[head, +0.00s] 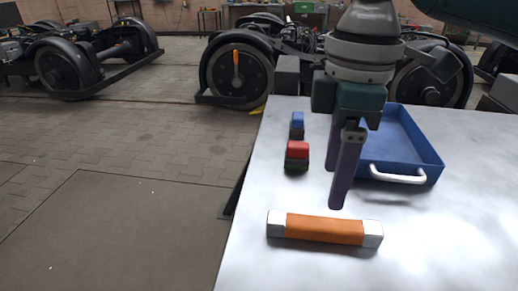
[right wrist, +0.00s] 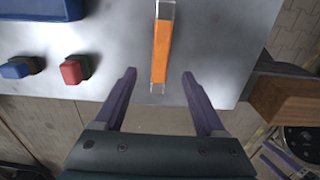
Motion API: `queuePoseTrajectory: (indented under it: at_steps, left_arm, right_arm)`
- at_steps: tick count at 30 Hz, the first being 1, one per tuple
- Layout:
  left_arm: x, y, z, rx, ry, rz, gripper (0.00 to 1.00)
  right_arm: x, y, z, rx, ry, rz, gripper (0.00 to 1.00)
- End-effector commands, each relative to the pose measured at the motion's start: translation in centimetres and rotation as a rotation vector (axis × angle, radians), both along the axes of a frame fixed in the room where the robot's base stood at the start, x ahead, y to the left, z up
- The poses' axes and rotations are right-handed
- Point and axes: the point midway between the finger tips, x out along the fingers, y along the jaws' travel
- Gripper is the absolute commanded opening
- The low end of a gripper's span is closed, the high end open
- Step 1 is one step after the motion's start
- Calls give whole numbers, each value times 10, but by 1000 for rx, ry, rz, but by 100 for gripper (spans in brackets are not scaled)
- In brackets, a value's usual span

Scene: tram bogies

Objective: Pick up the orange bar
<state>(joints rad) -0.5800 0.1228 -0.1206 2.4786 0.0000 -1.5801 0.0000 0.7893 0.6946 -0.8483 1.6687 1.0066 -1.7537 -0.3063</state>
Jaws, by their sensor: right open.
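The orange bar (head: 325,229) has silver-white ends and lies flat near the front of the metal table. In the right wrist view the orange bar (right wrist: 161,48) lies lengthwise ahead of the gap between the fingers, its near end close to the fingertip line. My right gripper (head: 335,190) hangs above the table, behind the bar in the head view, with its purple fingers pointing down. In the right wrist view the right gripper (right wrist: 159,74) is open and nothing is held.
A blue tray (head: 426,171) with a white handle stands on the table right of my gripper. A red block (head: 297,150) and a blue block (head: 297,120) stand near the table's left edge. Tram bogies (head: 240,70) stand on the floor behind. The table around the bar is clear.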

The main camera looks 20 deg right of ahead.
Motion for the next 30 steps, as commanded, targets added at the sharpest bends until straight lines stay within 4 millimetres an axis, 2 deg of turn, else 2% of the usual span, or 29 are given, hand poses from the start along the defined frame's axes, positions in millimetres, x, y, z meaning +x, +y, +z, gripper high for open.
queuePoseTrajectory:
  at_steps: [6, 14, 21, 30]
  left_arm:
    - [0, -1, -10, -4, 0, 2, 76]
    - [0, -2, -17, -6, -1, 4, 76]
    - [0, -1, -27, -6, -2, 4, 76]
    - [0, -1, -27, -5, -2, 4, 76]
  right_arm:
    - [0, -2, -31, -2, 7, -1, 72]
    - [-1, -2, -57, -2, 6, -1, 72]
    - [-3, -2, -93, -1, 3, -1, 72]
    - [-2, -2, -97, -2, 1, -1, 72]
